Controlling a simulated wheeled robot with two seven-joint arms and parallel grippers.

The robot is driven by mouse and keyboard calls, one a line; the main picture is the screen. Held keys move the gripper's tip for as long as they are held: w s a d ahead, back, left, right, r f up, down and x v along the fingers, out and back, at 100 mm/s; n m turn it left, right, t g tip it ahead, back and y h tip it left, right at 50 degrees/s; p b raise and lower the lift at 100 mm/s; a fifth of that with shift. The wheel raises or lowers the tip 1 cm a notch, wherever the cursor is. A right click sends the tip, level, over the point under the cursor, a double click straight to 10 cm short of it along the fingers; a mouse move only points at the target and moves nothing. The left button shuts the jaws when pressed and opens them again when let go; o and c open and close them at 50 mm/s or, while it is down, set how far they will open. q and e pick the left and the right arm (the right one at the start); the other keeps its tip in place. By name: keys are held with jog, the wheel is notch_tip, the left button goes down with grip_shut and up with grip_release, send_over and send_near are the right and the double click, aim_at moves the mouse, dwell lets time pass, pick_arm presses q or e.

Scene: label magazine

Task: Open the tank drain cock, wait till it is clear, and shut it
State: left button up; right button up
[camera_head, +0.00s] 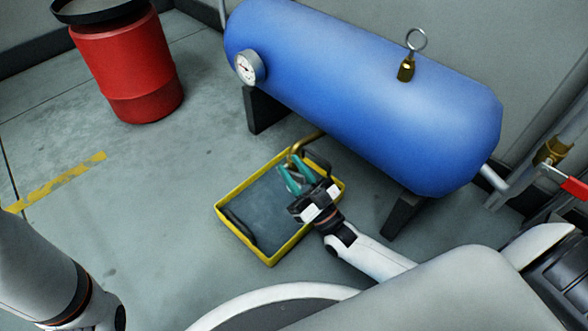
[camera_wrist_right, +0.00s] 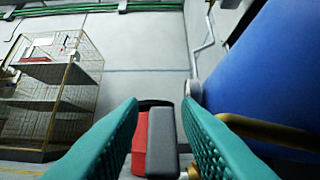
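The blue tank (camera_head: 360,90) lies on dark supports, with a round gauge (camera_head: 250,67) on its left end. A brass drain pipe (camera_head: 305,142) bends out from beneath it over a yellow-rimmed tray (camera_head: 228,198); the pipe also shows in the right wrist view (camera_wrist_right: 262,132). My right gripper (camera_head: 294,173) is at the pipe's end, above the tray. In the wrist view its teal fingers are apart, with a dark grey block (camera_wrist_right: 168,138), apparently the cock's handle, beyond and between them. Contact cannot be told. Flow is not discernible. My left arm shows at lower left, its gripper out of frame.
A red drum (camera_head: 130,75) stands at the back left. A brass ring-topped valve (camera_head: 406,68) sits on the tank. A red-handled pipe valve (camera_head: 574,187) is at the right edge. A wire shelf cage (camera_wrist_right: 55,90) shows in the wrist view. Floor left of the tray is clear.

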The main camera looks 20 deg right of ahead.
jog(key=shift+s+d, duration=0.1)
jog(key=shift+s, duration=0.05)
jog(key=p+v, duration=0.4)
jog(key=v, duration=0.7)
jog(key=shift+s+f, duration=0.2)
jog(key=shift+f, duration=0.1)
